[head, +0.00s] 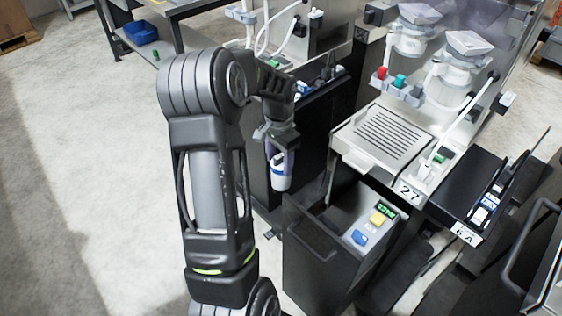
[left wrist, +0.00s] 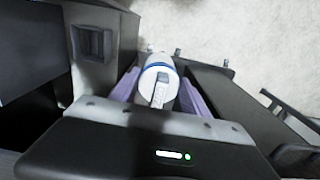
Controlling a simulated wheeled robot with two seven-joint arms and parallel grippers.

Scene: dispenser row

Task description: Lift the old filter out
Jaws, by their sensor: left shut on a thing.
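The old filter (head: 281,172) is a white cylinder with a blue band, hanging upright below my left gripper (head: 277,140) in the head view. In the left wrist view the filter (left wrist: 157,84) shows its round white top between the two purple-grey fingers of the left gripper (left wrist: 158,92). The left gripper is shut on it. The filter hangs in the air left of the open drawer (head: 313,238). Its far side is hidden. My right gripper is not in view.
The drawer below the unit labelled 27 (head: 409,191) stands pulled out, with a yellow block (head: 378,218) and a blue block (head: 360,237) on its right part. A black drawer labelled 6A (head: 465,234) is open at right. Floor at left is clear.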

